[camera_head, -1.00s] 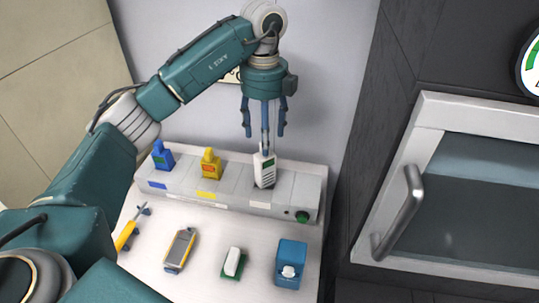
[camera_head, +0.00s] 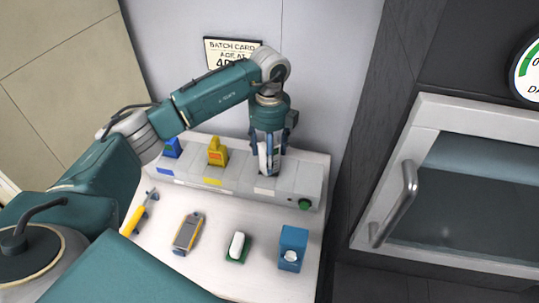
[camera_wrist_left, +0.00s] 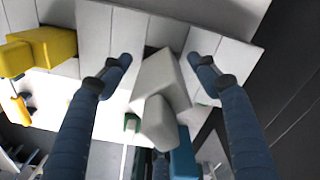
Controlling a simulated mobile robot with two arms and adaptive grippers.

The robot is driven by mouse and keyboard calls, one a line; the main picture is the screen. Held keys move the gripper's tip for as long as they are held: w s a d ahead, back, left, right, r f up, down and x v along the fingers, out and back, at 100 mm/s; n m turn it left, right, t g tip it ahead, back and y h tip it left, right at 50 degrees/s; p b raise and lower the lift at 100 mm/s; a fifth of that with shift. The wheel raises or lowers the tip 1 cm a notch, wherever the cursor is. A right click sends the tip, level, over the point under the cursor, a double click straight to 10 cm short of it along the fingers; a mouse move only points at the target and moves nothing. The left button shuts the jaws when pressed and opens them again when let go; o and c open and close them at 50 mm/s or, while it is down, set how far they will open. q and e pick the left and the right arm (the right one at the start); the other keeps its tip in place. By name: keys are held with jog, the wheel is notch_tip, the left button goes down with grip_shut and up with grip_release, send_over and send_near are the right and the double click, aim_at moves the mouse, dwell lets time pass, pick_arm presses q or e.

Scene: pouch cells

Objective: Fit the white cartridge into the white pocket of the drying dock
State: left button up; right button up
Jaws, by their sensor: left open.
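The white cartridge (camera_head: 269,156) stands roughly upright at the white-labelled pocket of the grey drying dock (camera_head: 236,190); how deep it sits cannot be told. It also shows in the left wrist view (camera_wrist_left: 164,82), seen from above. My left gripper (camera_head: 269,146) points down over the cartridge. Its fingers are open, one on either side of it. In the left wrist view the open fingertips (camera_wrist_left: 158,62) show gaps beside the cartridge. A yellow cartridge (camera_head: 217,153) and a blue cartridge (camera_head: 172,149) stand in the dock to the left. My right gripper is out of view.
On the table in front of the dock lie a yellow-handled tool (camera_head: 138,214), a grey-yellow device (camera_head: 187,233), a white piece on a green base (camera_head: 237,246) and a blue box (camera_head: 292,247). A wall stands close behind; a metal-handled door (camera_head: 400,205) is at right.

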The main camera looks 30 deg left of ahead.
pick_arm(q)
jog(key=c, duration=0.3)
grip_shut()
jog(key=shift+w+r, duration=0.1)
jog(key=shift+r, duration=0.05)
